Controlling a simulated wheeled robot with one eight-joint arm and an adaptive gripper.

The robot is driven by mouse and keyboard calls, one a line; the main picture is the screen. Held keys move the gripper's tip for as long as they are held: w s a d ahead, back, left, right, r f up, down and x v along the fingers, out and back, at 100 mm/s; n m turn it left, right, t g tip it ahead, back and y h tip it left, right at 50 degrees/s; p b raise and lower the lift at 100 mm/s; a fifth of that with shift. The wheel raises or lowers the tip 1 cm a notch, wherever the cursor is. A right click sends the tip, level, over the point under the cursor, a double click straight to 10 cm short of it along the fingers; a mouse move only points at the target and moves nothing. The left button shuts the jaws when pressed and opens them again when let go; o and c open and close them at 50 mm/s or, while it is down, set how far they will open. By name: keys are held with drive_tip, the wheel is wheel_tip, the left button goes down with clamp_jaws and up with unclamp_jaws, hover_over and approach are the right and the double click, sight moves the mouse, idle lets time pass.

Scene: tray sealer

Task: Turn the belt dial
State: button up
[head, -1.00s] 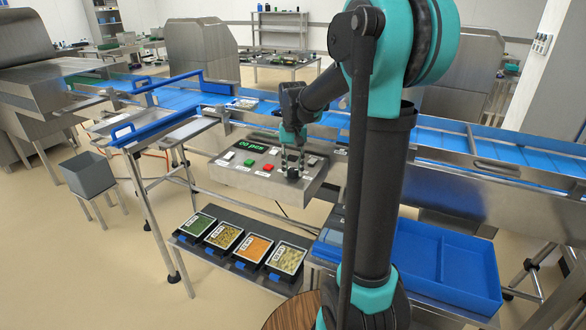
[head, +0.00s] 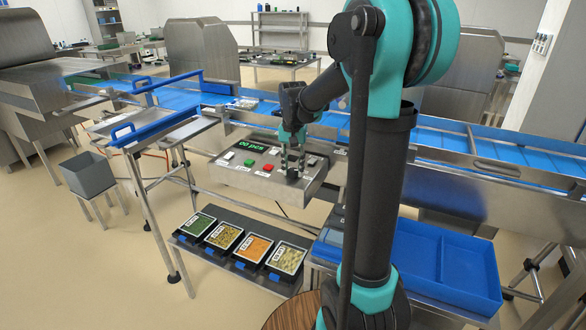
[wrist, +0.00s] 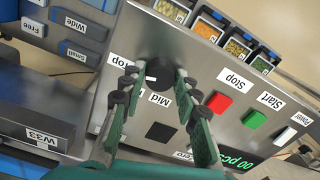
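The belt dial, a black round knob (wrist: 159,74), sits on the sloped steel control panel (wrist: 205,60) in the wrist view. Labels stand around it; "Mid" is readable, and others are partly covered by my fingers. My gripper (wrist: 157,77) has one finger on each side of the dial, with narrow gaps seeming to show between the tips and the knob. In the head view, my gripper (head: 292,165) points down over the dial (head: 292,174) at the panel's right end.
A red button (wrist: 219,102), a green button (wrist: 254,119) and a black button (wrist: 160,132) are close by on the panel. Several filled trays (head: 242,244) stand on a shelf below. A blue conveyor belt (head: 262,108) runs behind the panel.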

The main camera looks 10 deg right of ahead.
sight(293, 169)
drive_tip(key=o, duration=0.3)
drive_tip(key=shift+o, duration=0.2)
wheel_tip(293, 169, up, 12)
idle(0.4)
